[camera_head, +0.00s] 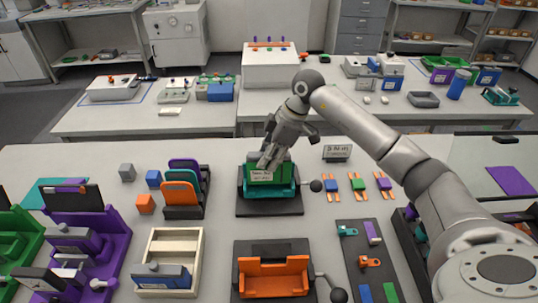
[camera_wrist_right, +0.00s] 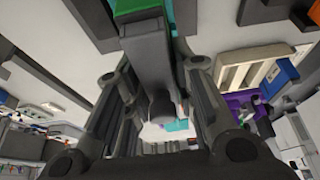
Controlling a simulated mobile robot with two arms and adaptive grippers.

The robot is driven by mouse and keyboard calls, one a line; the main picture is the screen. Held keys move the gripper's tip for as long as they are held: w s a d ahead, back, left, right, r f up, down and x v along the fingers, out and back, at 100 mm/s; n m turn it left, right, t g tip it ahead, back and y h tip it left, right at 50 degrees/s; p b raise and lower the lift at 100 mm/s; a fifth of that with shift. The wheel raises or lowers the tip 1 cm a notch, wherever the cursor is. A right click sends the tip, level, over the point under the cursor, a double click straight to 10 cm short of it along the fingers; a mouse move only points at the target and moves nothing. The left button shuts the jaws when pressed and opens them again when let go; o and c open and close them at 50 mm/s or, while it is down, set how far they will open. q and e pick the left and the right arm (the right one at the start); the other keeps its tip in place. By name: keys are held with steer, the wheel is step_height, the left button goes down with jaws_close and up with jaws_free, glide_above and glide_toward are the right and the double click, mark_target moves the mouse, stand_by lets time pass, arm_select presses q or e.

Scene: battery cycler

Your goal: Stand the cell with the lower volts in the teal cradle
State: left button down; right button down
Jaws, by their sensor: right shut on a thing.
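The teal cradle (camera_head: 258,194) stands on a dark base in the middle of the table, with a lever ending in a black knob on its right. A green cell (camera_head: 284,171) with a pale label is upright at this cradle; the label is too small to read. My right gripper (camera_head: 271,157) is over the cell from above and shut on its dark upper part. The wrist view shows the dark part between the fingers (camera_wrist_right: 155,100) and the green body (camera_wrist_right: 136,8) beyond. I cannot tell whether the cell rests on the cradle floor. My left gripper is out of view.
An orange cradle (camera_head: 273,284) stands in front, with a similar lever. A pale wooden tray (camera_head: 151,252) holds a grey-blue cell (camera_head: 164,277). A rack with orange and purple plates (camera_head: 181,192) stands to the left. A small sign (camera_head: 337,152) stands behind right.

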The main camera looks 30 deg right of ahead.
steer(key=shift+f+b, duration=0.3)
steer(key=shift+f, duration=0.35)
steer(key=shift+f, duration=0.15)
steer(key=shift+f, duration=0.55)
steer(key=shift+s+f, duration=0.1)
steer(key=shift+f, duration=0.05)
steer(key=c, duration=1.1)
jaws_free()
steer(key=shift+s, duration=0.1)
steer(key=shift+f, duration=0.15)
steer(key=v, duration=1.2)
steer(key=shift+w, duration=0.2)
